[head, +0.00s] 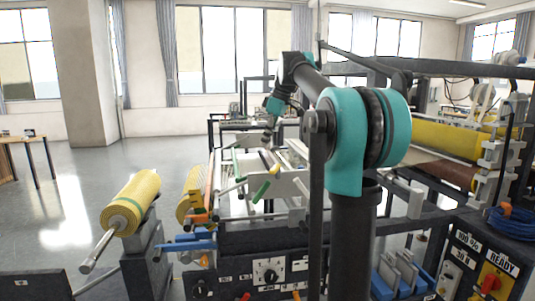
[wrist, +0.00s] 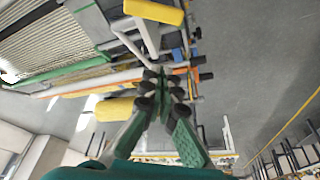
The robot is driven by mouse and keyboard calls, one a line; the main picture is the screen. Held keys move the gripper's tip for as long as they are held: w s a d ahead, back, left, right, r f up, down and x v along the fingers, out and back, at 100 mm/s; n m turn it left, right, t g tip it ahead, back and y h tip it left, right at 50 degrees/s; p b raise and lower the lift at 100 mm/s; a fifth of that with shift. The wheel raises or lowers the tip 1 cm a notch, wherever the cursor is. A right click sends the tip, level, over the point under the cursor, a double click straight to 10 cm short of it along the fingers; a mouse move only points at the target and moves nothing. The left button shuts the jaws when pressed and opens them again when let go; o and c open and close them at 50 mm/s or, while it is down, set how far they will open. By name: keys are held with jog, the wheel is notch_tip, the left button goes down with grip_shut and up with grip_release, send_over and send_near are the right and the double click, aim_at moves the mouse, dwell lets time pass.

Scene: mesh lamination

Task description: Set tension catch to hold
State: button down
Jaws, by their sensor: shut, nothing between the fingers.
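My gripper (head: 270,138) hangs from the arm above the far part of the laminating machine in the head view. In the wrist view my gripper (wrist: 164,80) is shut and empty, its fingertips together over the machine's edge. A yellow handle (wrist: 155,12) on a pale lever lies beyond the fingertips, apart from them as far as I can tell. In the head view a green-handled lever (head: 261,190) and a small yellow knob (head: 275,170) stand on the machine's near side. No label shows which part is the tension catch, and its setting cannot be told.
A yellow mesh roll (head: 130,203) sits on a stand at the left front. A panel with a dial (head: 269,272) faces the front. A red switch (head: 491,284) is at the right beside blue cable (head: 512,222). Open grey floor (head: 65,205) lies left.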

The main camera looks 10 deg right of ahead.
aim_at(276, 170)
jog(key=x, duration=0.9)
jog(key=shift+s+d+f, duration=0.1)
jog(key=shift+s+d, duration=0.4)
jog(key=shift+d, duration=0.3)
jog(key=shift+s+d, duration=0.5)
jog(key=shift+d, duration=0.35)
jog(key=shift+s+d+n+g, duration=0.25)
jog(key=shift+d+n, duration=0.05)
jog(key=shift+n, duration=0.45)
jog(key=shift+s+d+n+g, duration=0.25)
jog(key=shift+d+n, duration=0.05)
jog(key=shift+n, duration=0.45)
jog(key=n, duration=0.1)
jog(key=d+n+g, duration=0.1)
jog(key=n, duration=0.1)
jog(key=shift+s+d+y, duration=0.3)
jog(key=shift+s+d, duration=0.05)
jog(key=shift+d, duration=1.55)
